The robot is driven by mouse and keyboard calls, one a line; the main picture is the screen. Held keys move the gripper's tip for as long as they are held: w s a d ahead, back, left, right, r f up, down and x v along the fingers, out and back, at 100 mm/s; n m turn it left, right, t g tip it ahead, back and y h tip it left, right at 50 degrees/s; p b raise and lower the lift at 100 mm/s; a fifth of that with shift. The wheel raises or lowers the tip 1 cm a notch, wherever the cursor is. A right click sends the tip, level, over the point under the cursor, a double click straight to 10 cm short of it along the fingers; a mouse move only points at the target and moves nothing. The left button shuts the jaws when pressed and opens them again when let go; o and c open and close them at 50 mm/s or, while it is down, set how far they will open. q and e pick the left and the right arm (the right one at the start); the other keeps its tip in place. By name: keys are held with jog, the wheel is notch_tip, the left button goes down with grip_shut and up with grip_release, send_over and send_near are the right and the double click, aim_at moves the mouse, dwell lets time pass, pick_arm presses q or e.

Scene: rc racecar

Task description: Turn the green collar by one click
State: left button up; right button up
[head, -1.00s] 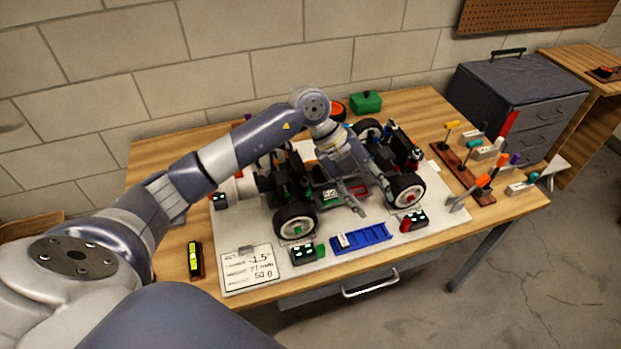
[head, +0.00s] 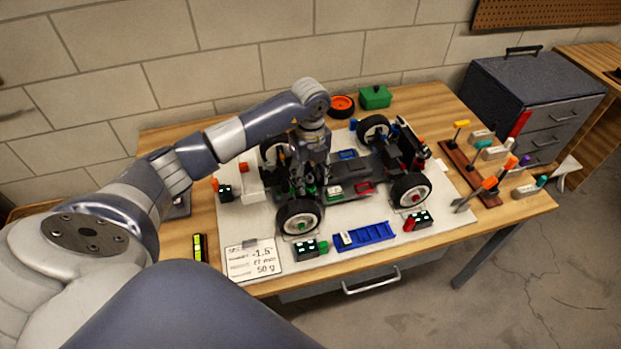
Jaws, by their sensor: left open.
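The RC car chassis (head: 352,178) stands on a white mat (head: 235,228), with its black wheels showing. A small green part (head: 309,191), possibly the green collar, shows low among the dark suspension parts at the car's left end. My left gripper (head: 308,186) points down over these parts, at or close beside the green part; contact cannot be told. It is open, but its fingertips are small and partly lost among dark parts. My right gripper is out of view.
A blue tray (head: 363,236) and small display boxes (head: 306,250) lie along the mat's front. A card with figures (head: 252,260) lies front left. A tool rack (head: 470,172) stands right; a green box (head: 375,97) and orange ring (head: 342,105) are behind.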

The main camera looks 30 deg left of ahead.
pick_arm(q)
jog(key=shift+f, duration=1.05)
jog(key=c, duration=1.1)
jog(key=shift+o, duration=0.2)
jog(key=shift+f+m+b, duration=0.1)
jog(key=shift+m+b, duration=0.7)
jog(key=shift+m, duration=0.7)
jog(key=shift+m+b, duration=0.35)
jog(key=shift+m, duration=0.65)
jog(key=o, duration=1.1)
jog(key=shift+c, duration=0.2)
